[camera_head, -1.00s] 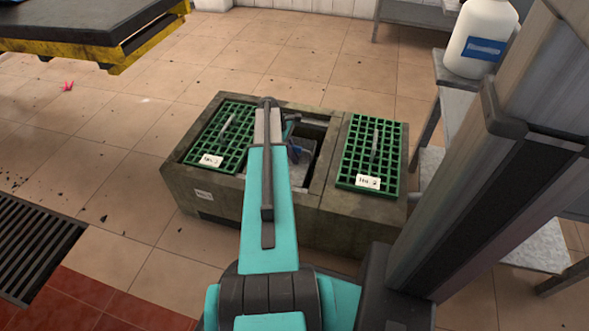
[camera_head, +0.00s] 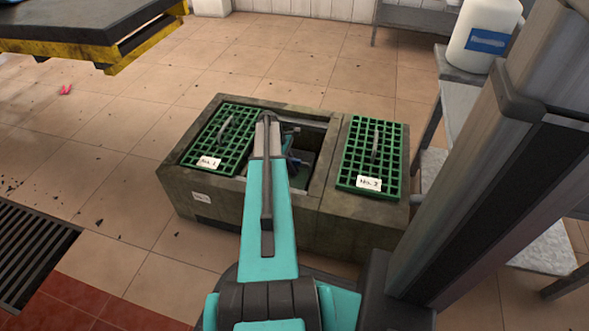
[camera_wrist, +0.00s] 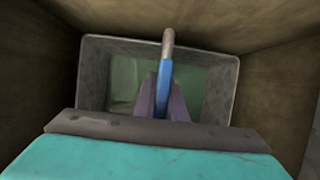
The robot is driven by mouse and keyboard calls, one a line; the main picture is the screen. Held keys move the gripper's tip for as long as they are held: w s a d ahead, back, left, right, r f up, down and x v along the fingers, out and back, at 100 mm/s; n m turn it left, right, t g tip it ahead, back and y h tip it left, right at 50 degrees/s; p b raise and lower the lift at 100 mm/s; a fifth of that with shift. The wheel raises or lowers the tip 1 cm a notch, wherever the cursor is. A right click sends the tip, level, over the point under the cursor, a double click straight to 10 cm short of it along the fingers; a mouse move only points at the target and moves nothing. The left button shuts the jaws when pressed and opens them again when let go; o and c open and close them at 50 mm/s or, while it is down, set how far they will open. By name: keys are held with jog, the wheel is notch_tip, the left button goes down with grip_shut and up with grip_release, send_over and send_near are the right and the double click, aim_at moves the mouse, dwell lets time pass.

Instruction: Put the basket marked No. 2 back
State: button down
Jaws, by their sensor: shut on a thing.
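A grey open-topped basket (camera_wrist: 90,85) with a blue-sleeved arched handle (camera_wrist: 165,75) hangs in a square pit in the wrist view. Its inside looks greenish. My gripper (camera_wrist: 162,108) is shut on the handle, one finger on each side. In the head view the basket is down in the open middle bay, mostly hidden by my arm and the rim; the blue of the handle (camera_head: 293,163) shows. I see no number on the basket. I cannot tell whether it touches the bottom.
The stone trough (camera_head: 270,222) has a green grating (camera_head: 222,135) marked No. 1 on the left and another green grating (camera_head: 365,150) on the right, its tag seeming to read No. 2. A shelf with a white jug (camera_head: 482,38) stands right. Floor in front is clear.

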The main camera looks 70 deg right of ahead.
jog(key=shift+f, duration=0.15)
jog(key=c, duration=1.8)
grip_release()
jog(key=shift+f, duration=0.1)
jog(key=p+v, duration=0.5)
jog(key=v, duration=0.7)
jog(key=shift+p, duration=0.35)
jog(key=shift+r, duration=0.25)
